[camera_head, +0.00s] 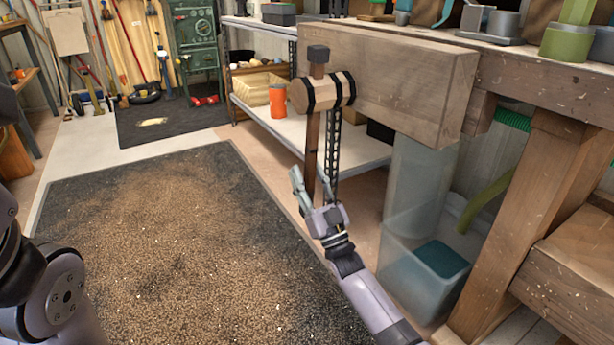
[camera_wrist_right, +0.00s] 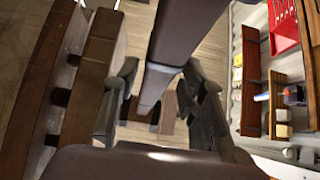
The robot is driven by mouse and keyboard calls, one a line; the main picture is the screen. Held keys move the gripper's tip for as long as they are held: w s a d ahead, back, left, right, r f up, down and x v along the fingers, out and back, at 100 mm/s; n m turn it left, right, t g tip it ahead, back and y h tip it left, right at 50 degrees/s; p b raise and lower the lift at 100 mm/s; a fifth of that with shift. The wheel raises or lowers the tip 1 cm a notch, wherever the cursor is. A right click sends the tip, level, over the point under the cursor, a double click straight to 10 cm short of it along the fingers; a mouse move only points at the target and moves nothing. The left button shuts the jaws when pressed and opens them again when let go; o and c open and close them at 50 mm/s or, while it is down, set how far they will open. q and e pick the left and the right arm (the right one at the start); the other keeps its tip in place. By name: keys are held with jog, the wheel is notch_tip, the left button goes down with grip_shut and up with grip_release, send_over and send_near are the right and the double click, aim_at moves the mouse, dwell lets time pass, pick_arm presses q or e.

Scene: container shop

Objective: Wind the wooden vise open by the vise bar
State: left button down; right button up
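The wooden vise (camera_head: 400,80) is a thick jaw block at the bench front, with a round wooden hub (camera_head: 325,91) banded in black. The vise bar (camera_head: 312,145) passes through the hub and hangs nearly upright, its dark knob at the top. My right gripper (camera_head: 306,182) is at the bar's lower end. In the right wrist view the bar (camera_wrist_right: 178,45) runs between the spread fingers of the gripper (camera_wrist_right: 160,105). A gap shows on its left; the right finger is close to it, and contact cannot be told. My left gripper is out of view.
The bench (camera_head: 550,75) carries green and grey tools on top. A shelf (camera_head: 285,125) with an orange container (camera_head: 278,101) stands behind the bar. A clear bin (camera_head: 425,270) is below the vise.

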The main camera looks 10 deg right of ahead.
jog(key=v, duration=1.2)
